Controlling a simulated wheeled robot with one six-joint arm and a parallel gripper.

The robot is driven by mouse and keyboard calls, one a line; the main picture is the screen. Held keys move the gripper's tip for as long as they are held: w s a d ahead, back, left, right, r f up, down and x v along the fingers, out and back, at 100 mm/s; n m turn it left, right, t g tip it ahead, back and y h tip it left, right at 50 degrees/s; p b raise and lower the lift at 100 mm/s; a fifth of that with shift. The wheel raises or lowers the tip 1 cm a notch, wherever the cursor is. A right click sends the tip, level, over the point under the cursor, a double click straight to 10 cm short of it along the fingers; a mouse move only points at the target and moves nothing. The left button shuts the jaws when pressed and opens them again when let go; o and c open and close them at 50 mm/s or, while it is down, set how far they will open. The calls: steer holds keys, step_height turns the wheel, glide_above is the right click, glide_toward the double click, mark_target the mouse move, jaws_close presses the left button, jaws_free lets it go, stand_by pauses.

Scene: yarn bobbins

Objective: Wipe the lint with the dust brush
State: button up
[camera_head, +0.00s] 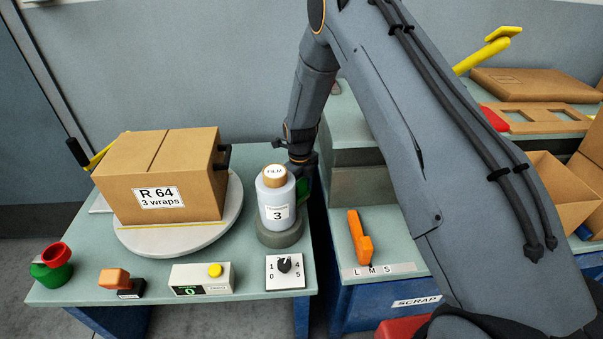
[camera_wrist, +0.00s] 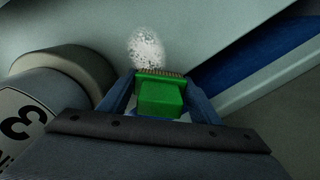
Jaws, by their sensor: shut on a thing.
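My gripper (camera_wrist: 158,84) is shut on the green dust brush (camera_wrist: 161,100) in the wrist view, with a blue finger on each side of it. The brush's brown bristles (camera_wrist: 158,73) point away from my wrist. The lint (camera_wrist: 147,47) is a whitish, speckled oval patch on the grey-green table top. Its near edge lies right at the bristles; I cannot tell whether they touch. In the head view my gripper (camera_head: 303,165) is behind the film spool and partly hidden. A bit of the green brush (camera_head: 303,190) shows there, and the lint is hidden.
The film spool (camera_head: 276,204) marked 3 stands close left of the brush on a grey base (camera_head: 280,236). A brown box (camera_head: 160,180) sits on a round turntable (camera_head: 175,240). A dial plate (camera_head: 285,271) is in front. The right-hand bench (camera_head: 385,240) stands across a gap.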

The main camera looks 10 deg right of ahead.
mark_target(301, 182)
steer(key=shift+r+p, duration=1.85)
steer(key=shift+r, duration=2.1)
steer(key=shift+d, duration=0.1)
